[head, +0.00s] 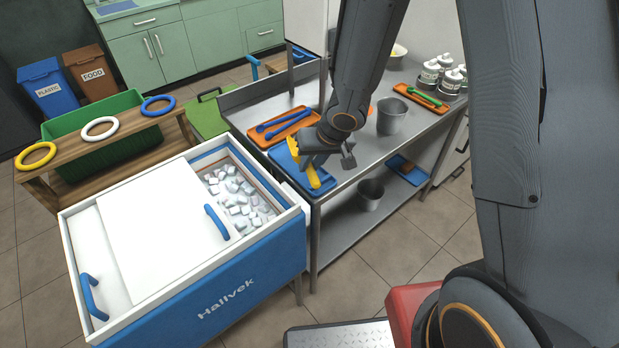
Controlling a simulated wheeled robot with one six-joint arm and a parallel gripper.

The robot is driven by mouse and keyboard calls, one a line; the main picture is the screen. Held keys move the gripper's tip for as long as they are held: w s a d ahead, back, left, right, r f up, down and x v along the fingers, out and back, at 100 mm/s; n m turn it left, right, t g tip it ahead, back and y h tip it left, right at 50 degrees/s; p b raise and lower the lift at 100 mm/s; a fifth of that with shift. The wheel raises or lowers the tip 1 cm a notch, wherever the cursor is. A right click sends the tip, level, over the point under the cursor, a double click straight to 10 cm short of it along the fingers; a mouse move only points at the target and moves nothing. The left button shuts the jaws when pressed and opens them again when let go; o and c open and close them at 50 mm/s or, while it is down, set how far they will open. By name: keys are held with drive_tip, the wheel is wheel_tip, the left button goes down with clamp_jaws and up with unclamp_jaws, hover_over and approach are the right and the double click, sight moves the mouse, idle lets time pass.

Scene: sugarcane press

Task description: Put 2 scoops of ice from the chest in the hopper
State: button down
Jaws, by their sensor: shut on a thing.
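The ice chest (254,279) is white and blue and stands at the lower left. Its white lid (160,235) with blue handles covers most of the top, and the right part is open. White ice cubes (238,200) show in that opening. My gripper (322,150) is over the front left end of the steel table, shut on a yellow scoop (313,177). The scoop is at a blue tray (326,188); I cannot tell whether they touch. My gripper hides part of the scoop. I cannot make out the hopper in this view.
On the steel table (362,155) are an orange tray (274,141) with blue tools, a metal pot (391,117), another orange tray (421,97) and several cans (430,73). A wooden stand with coloured rings (101,127) is behind the chest. My arm blocks the right side.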

wheel_tip(320, 180, down, 5)
drive_tip(key=shift+r+b, duration=0.2)
drive_tip(key=shift+b, duration=0.8)
